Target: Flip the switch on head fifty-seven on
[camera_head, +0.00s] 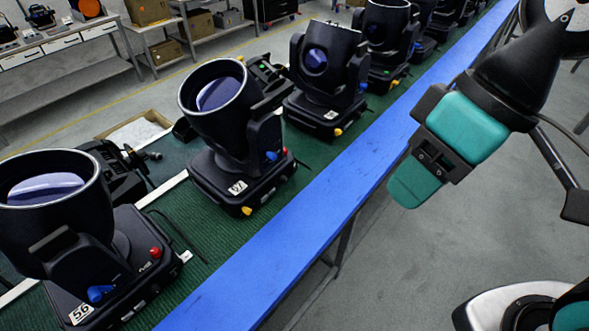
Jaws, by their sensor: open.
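Head fifty-seven (222,120) is a black moving-head light with a wide round lens barrel tilted up, standing on a green mat left of centre. Its white label (237,187), reading 57, is on the base. On its side facing the blue strip are a blue knob (271,155), a small red part (285,151) and a yellow part (247,210) at the base corner. I cannot tell which is the switch or how it is set. My gripper (414,183), black with teal parts, is open and empty, right of the head and apart from it, beyond the blue strip.
Head fifty-six (70,240) stands at the front left, with similar red and blue parts. Several more heads, including a near one (328,75), line the bench behind. A blue strip (330,190) edges the bench. Grey floor lies open to the right.

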